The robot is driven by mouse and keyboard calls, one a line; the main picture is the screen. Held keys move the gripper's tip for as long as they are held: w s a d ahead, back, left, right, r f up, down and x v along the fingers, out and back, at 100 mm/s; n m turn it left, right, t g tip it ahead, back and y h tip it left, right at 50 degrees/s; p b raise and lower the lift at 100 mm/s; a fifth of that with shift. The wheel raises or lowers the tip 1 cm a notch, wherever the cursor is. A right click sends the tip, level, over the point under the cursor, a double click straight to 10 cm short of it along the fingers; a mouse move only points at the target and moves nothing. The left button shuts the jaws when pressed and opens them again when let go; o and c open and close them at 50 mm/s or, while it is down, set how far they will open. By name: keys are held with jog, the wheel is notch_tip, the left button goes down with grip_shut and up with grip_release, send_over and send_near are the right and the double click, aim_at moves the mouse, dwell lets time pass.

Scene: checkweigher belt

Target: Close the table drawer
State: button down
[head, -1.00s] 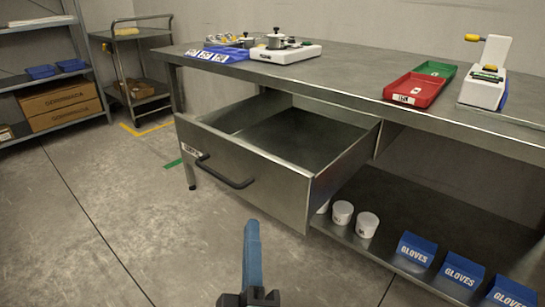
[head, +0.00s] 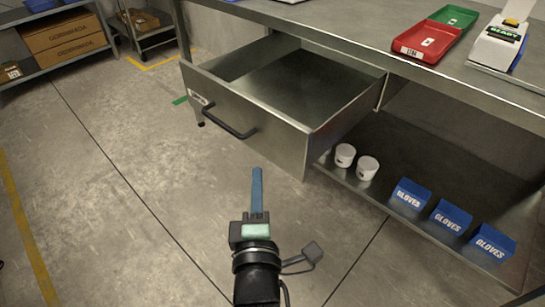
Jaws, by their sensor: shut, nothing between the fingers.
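The table drawer (head: 250,116) is a steel drawer pulled well out from under the steel table (head: 345,32). It looks empty inside. A dark bar handle (head: 231,123) is on its front face, with a small label near the left end.
Red (head: 427,41) and green (head: 455,16) trays and a white device (head: 499,42) are on the tabletop. The lower shelf (head: 385,172) holds white cups (head: 345,155) and several blue glove boxes (head: 410,193). Open floor (head: 130,170) lies left of my arm.

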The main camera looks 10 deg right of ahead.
aim_at(273, 141)
jog(key=shift+w+d+b, duration=0.35)
jog(key=shift+w+d, duration=0.3)
jog(key=shift+w, duration=0.35)
jog(key=shift+w+d+b, duration=0.4)
jog(key=shift+w+d, duration=0.2)
jog(key=shift+w, duration=0.4)
jog(key=shift+w+d+b, duration=0.35)
jog(key=shift+w+d, duration=0.3)
jog(key=shift+w, duration=0.35)
jog(key=shift+d, duration=0.1)
